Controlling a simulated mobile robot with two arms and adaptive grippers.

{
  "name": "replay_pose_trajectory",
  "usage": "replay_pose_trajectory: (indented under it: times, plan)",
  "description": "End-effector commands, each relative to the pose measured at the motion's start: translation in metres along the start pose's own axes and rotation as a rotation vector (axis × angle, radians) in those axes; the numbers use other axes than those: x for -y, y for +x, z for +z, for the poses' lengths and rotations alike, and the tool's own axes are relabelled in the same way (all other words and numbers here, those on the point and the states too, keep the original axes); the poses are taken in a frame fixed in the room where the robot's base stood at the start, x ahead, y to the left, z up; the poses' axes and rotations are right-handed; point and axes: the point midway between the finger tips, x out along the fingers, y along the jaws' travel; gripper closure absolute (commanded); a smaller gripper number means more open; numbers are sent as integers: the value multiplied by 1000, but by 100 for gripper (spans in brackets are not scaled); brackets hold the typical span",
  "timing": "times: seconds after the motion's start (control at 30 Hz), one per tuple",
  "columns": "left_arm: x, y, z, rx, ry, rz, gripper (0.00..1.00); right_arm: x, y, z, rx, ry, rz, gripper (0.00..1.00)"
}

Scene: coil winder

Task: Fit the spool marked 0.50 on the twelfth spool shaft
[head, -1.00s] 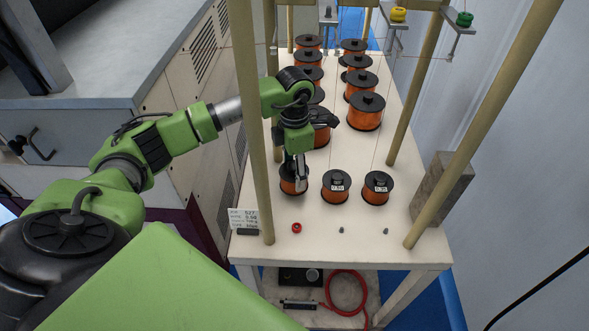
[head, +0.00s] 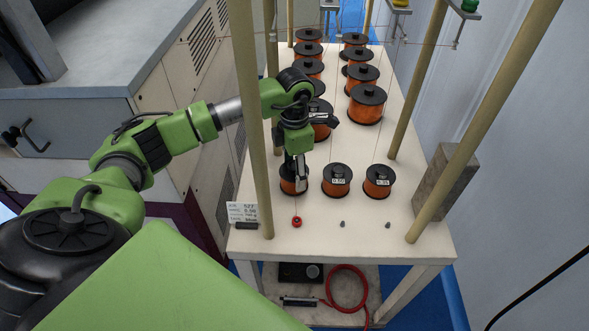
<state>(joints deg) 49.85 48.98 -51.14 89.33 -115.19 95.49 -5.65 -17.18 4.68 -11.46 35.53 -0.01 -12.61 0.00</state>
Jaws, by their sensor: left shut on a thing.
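My left gripper (head: 295,178) points down and is shut on the leftmost front spool (head: 294,187), an orange-wound spool with black flanges. The fingers hide its top and any label. It looks level with its neighbours; I cannot tell whether it touches the table. To its right stands a spool whose label reads 0.50 (head: 337,184), upright and apart from the gripper. Further right is another labelled spool (head: 377,183), its label possibly 0.35. I cannot make out which shaft is the twelfth. My right gripper is not in view.
Two columns of orange spools (head: 366,104) fill the back of the cream table (head: 330,240). Tan posts (head: 251,120) rise at its sides, with thin wires overhead. A red ring (head: 297,222), small grey studs (head: 342,224) and a printed card (head: 242,212) are at the front.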

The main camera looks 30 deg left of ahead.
Motion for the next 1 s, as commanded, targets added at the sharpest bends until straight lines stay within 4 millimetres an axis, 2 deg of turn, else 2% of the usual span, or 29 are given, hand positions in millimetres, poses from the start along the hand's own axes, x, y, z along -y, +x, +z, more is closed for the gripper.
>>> replay_pose_trajectory:
  times: [0.17, 0.2, 0.27, 0.57, 0.67, 1.0]
  plan:
    - [-1, 4, 0, 2, 0, 1, 86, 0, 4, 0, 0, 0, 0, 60]
    - [-1, 3, 0, 2, 0, 1, 38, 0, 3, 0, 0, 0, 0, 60]
    - [0, 3, 0, 2, 0, 1, 26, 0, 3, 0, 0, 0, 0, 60]
    - [0, 5, -1, -2, 0, -1, 26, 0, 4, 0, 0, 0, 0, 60]
    - [0, 0, 0, 0, 0, 1, 26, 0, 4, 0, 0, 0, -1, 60]
    - [-1, -54, 0, 3, 0, 3, 26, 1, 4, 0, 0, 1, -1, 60]
